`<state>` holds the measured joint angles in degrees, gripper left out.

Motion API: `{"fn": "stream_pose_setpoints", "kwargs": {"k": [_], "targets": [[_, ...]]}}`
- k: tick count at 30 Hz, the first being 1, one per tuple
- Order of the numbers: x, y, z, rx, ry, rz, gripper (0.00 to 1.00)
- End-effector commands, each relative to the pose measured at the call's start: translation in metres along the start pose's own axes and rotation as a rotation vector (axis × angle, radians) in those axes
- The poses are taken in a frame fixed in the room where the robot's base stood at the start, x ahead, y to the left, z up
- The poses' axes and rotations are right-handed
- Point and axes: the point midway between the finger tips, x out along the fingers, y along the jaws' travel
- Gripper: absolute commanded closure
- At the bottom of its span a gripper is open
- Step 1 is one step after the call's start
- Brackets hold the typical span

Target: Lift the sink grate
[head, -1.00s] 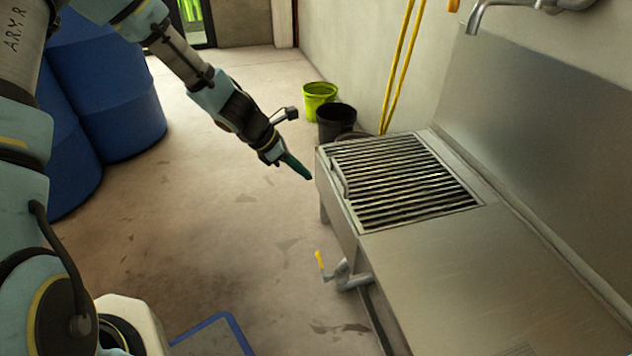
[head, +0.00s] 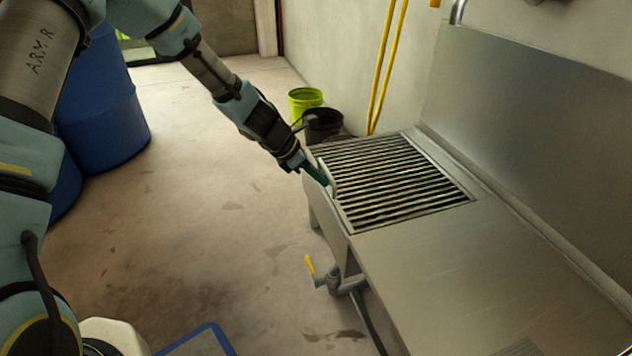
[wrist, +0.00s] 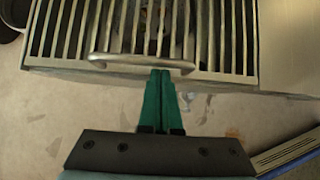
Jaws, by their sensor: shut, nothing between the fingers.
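The sink grate (head: 400,185) is a dark-slotted metal grid set in the steel counter. It lies flat in its opening, and its bars fill the top of the wrist view (wrist: 220,35). A curved metal handle (wrist: 140,62) stands along its near edge in the wrist view. My gripper (head: 328,184) has green fingers pressed together with nothing between them. In the wrist view the fingertips (wrist: 161,72) are at the handle's bar, near its right half. I cannot tell whether they touch it. In the head view the fingers partly hide the handle.
The steel counter (head: 450,260) runs toward the front right with a tall backsplash (head: 540,120). A tap with a yellow lever (head: 325,278) sticks out below its front edge. A black bucket (head: 322,125) and a green bucket (head: 304,98) stand behind. Open floor lies left.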

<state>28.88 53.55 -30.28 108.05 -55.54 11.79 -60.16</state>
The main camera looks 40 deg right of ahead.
Motion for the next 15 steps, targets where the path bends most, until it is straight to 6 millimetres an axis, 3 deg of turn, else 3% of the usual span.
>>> {"fn": "stream_pose_setpoints", "kwargs": {"k": [15], "targets": [[-0.0093, -0.0005, 0.0073, 0.002, 0.019, 0.0, 1.0]]}}
